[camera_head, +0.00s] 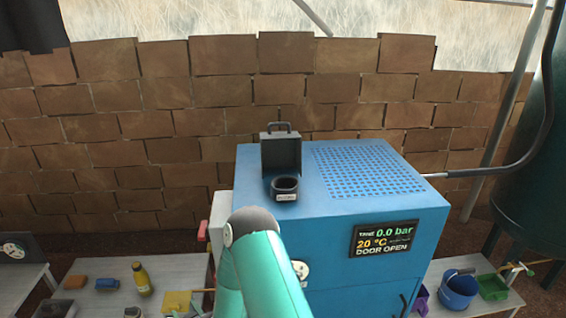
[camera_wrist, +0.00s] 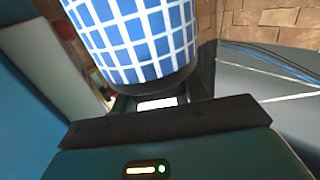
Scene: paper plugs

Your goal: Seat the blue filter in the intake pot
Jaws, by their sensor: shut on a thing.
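The blue filter (camera_wrist: 140,40), a cylinder with a white grid and a dark bottom rim, fills the upper middle of the wrist view. Its top is cut off by the frame. My gripper (camera_wrist: 157,101) is shut on it near the dark rim; the fingers are partly hidden behind the rim. In the head view the intake pot (camera_head: 284,189), a dark open cup with a small pale label, stands on top of the blue machine. Its dark square lid (camera_head: 281,152) stands open behind it. My gripper and the filter are not visible in the head view.
The blue machine (camera_head: 330,215) has a perforated top and a display reading "DOOR OPEN". A yellow bottle (camera_head: 142,279) and small items are on a low left table. A brick wall is behind.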

